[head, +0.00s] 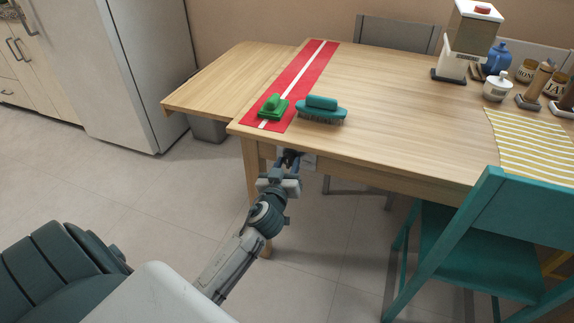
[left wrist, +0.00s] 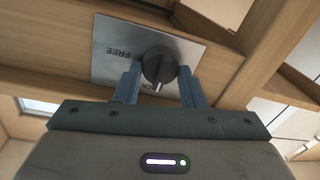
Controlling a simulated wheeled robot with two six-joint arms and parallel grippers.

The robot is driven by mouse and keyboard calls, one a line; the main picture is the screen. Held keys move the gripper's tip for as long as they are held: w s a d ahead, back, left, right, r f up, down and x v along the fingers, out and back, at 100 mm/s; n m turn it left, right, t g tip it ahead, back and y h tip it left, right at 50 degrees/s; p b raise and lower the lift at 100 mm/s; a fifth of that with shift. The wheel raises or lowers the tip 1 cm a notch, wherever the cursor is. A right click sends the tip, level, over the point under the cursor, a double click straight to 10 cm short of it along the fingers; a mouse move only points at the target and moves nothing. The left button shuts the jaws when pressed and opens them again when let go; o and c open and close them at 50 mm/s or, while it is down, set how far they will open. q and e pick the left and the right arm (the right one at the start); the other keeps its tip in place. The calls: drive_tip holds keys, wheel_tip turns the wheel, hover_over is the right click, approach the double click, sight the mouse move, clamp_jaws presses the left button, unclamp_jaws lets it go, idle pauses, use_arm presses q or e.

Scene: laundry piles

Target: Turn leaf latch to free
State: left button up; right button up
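The leaf latch is a dark round knob (left wrist: 158,66) on a pale metal plate (left wrist: 110,40), mounted on wood under the table, seen in the left wrist view. The plate reads FREE, upside down, at the left of the knob, and a partly hidden word ending in CK below it. The knob's white mark points down in the picture, beside that second word. My left gripper (left wrist: 160,88) is open, one finger on each side of the knob's lower part; contact cannot be told. In the head view my left gripper (head: 291,160) is under the table's front edge. My right gripper is not in view.
The wooden table (head: 400,125) has a side leaf (head: 225,80) at its left. A red strip (head: 309,72) crosses near the joint, with a green brush (head: 273,106) on it and a teal brush (head: 322,109) beside it. A teal chair (head: 470,245) stands at the right.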

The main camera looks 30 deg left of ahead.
use_arm(q)
drive_tip(key=shift+c, duration=0.8)
